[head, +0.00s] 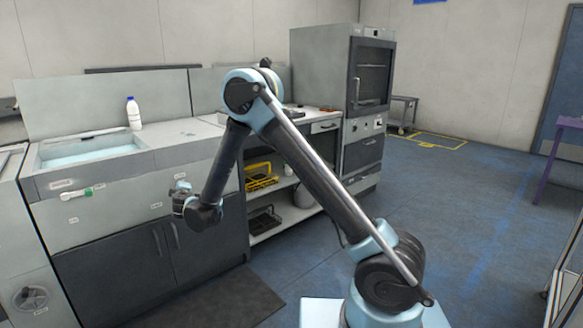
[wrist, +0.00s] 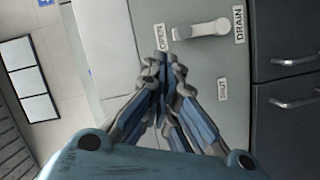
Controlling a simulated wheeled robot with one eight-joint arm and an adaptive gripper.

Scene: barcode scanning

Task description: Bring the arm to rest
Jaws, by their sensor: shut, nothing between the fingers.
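My arm (head: 315,180) reaches up from its base, bends at a raised elbow and comes down toward the counter front. My gripper (head: 180,187) hangs in the air before the cabinet, to the right of the sink's drain handle. In the wrist view my gripper (wrist: 162,62) has its blue and grey fingers together, with nothing between them. The pale drain handle (wrist: 203,28) is ahead and to the right of the fingertips, apart from them in the picture. Labels beside it read DRAIN, OPEN and SHUT.
The sink (head: 90,150) holds pale blue liquid. A white bottle (head: 134,114) stands on the counter behind it. Shelves with a yellow caddy (head: 262,177) and a dark basket (head: 264,221) are right of the gripper. A tall oven cabinet (head: 368,80) stands beyond. The right-hand floor is mostly clear.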

